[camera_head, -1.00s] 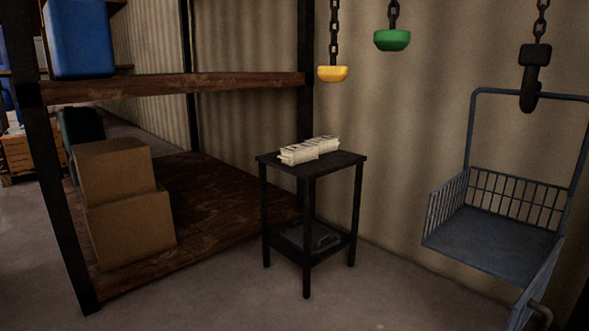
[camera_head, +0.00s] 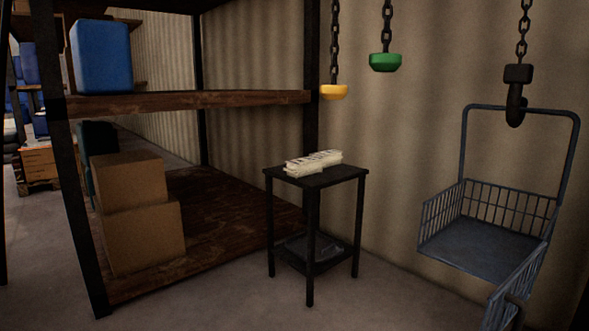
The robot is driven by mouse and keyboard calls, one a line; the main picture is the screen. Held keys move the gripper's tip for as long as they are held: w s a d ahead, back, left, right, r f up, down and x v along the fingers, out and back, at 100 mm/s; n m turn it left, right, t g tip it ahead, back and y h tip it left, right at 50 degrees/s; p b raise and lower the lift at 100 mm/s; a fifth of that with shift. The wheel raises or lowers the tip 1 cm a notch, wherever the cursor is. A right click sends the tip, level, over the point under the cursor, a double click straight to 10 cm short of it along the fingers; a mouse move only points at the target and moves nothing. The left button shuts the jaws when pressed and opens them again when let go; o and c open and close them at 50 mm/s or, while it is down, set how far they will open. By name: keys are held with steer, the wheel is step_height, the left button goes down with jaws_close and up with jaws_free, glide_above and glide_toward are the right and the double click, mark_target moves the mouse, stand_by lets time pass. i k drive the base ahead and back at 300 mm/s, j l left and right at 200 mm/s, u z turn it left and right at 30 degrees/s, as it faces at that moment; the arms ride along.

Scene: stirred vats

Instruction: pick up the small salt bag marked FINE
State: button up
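Small whitish bags (camera_head: 314,162) lie on top of a small dark side table (camera_head: 345,173) in the middle of the view. They lie close together, so I cannot tell how many there are. They carry dark markings, too small to read, so I cannot tell which is marked FINE. My gripper is not in view.
A rack with wooden shelves (camera_head: 200,101) stands left of the table, holding cardboard boxes (camera_head: 140,235) and a blue container (camera_head: 102,57). A blue-grey wire cage (camera_head: 480,248) hangs at right. Yellow (camera_head: 333,92) and green (camera_head: 385,62) chain pulls hang behind. Floor in front is clear.

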mark_target(303, 167)
steer(key=i+j, duration=0.1)
steer(key=i, duration=0.35)
steer(key=i+j, duration=0.1)
steer(key=i, duration=0.35)
